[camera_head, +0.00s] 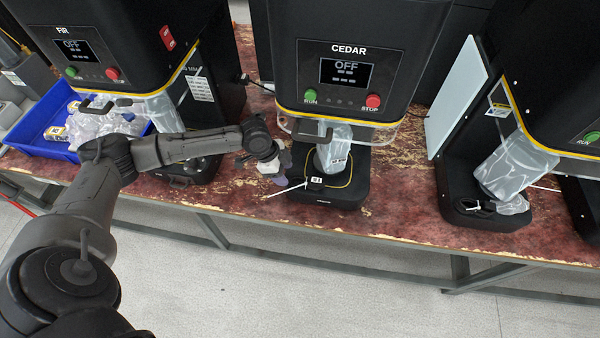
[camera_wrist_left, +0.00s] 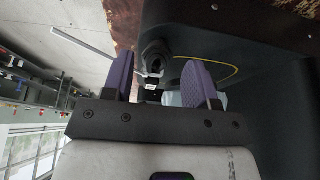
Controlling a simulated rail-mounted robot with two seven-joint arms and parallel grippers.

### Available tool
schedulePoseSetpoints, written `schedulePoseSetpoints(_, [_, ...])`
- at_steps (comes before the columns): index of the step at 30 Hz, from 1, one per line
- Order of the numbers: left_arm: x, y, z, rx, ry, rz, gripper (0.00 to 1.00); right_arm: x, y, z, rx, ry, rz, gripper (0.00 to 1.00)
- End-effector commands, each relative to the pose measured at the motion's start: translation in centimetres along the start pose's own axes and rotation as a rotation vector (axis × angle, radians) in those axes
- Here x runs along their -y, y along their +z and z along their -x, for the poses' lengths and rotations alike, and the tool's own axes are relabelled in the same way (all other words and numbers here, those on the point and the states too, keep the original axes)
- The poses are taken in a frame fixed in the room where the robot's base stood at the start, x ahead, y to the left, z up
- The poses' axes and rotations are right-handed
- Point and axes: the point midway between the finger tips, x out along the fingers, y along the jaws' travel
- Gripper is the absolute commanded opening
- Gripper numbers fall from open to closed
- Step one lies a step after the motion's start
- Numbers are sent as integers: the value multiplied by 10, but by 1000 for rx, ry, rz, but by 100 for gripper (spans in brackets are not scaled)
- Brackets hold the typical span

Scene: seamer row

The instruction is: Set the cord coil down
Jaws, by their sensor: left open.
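A small black bundle (camera_head: 314,184) with a white tag and a thin white strip lies at the front left of the base of the CEDAR machine (camera_head: 350,60); I take it to be the cord coil. My left gripper (camera_head: 286,170) is just to its left, low over the bench. In the left wrist view, the open purple fingers (camera_wrist_left: 160,80) stand wide on either side, with the black bundle (camera_wrist_left: 152,58) beyond and between them. I see gaps beside it and cannot tell how near the tips are. My right gripper is not in view.
A clear bag (camera_head: 333,148) stands on the CEDAR base behind the bundle. A blue bin (camera_head: 40,142) of clear bags is at left. The FIR machine (camera_head: 80,50) and another machine at right flank CEDAR. The worn red bench (camera_head: 400,205) has a bare front strip.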

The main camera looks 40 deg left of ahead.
Motion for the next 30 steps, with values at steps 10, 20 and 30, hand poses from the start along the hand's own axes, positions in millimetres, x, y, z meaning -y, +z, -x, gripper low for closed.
schedulePoseSetpoints(10, [0,47,19,2,1,0,53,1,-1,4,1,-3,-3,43])
schedulePoseSetpoints(20, [-15,50,10,-2,19,-14,53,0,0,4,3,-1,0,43])
schedulePoseSetpoints(30, [-181,-15,-75,-32,60,-4,53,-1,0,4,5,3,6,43])
